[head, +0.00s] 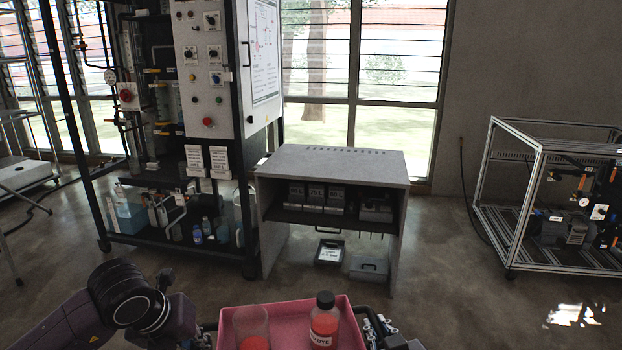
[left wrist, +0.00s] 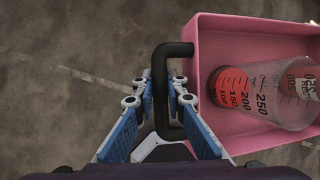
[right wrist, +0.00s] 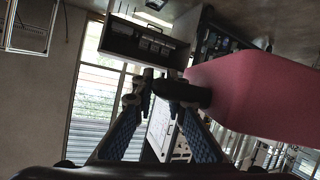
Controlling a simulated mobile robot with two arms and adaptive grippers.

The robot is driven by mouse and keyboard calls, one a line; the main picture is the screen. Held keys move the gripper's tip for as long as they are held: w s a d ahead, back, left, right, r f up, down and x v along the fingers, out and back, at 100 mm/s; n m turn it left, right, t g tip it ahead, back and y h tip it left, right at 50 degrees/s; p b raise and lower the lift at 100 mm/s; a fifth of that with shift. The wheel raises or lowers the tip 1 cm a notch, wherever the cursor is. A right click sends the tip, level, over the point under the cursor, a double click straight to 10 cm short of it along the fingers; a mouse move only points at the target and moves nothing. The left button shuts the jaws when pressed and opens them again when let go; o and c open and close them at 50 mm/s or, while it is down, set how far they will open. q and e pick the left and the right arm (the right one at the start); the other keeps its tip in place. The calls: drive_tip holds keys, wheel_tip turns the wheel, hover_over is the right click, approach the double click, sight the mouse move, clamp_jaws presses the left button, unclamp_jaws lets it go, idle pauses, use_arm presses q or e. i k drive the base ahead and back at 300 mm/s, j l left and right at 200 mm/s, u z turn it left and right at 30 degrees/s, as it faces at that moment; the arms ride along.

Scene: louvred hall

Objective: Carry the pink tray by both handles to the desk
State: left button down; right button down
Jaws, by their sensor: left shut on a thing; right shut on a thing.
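The pink tray (head: 283,311) is at the bottom of the head view, held off the floor. It carries a clear beaker (head: 251,328) with red liquid and a dark-capped bottle (head: 324,322) of red dye. In the left wrist view my left gripper (left wrist: 160,98) is shut on the tray's black handle (left wrist: 157,75). In the right wrist view my right gripper (right wrist: 160,90) is shut on the other black handle (right wrist: 186,94), beside the pink tray wall (right wrist: 262,95). In the head view my right gripper (head: 374,325) is at the tray's right side. The tray's near part is cut off.
A grey desk (head: 335,163) with a shelf of dark boxes stands ahead, its top clear. A tall equipment rack (head: 210,100) stands just left of it. A metal-framed cart (head: 545,180) is at the right. Bare floor (head: 440,260) lies between.

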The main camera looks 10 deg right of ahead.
sight(334, 166)
drive_tip(key=i+l+z, duration=0.1)
drive_tip(key=i, duration=0.35)
drive_tip(key=i+l, duration=0.1)
drive_tip(key=i, duration=0.35)
drive_tip(key=i+l, duration=0.15)
drive_tip(key=i, duration=0.45)
drive_tip(key=i+l, duration=0.2)
drive_tip(key=i, duration=0.4)
drive_tip(key=i+l, duration=0.15)
drive_tip(key=i, duration=0.45)
drive_tip(key=i+l, duration=0.15)
drive_tip(key=i, duration=0.5)
drive_tip(key=i+l, duration=0.2)
drive_tip(key=i, duration=0.4)
drive_tip(key=z, duration=0.05)
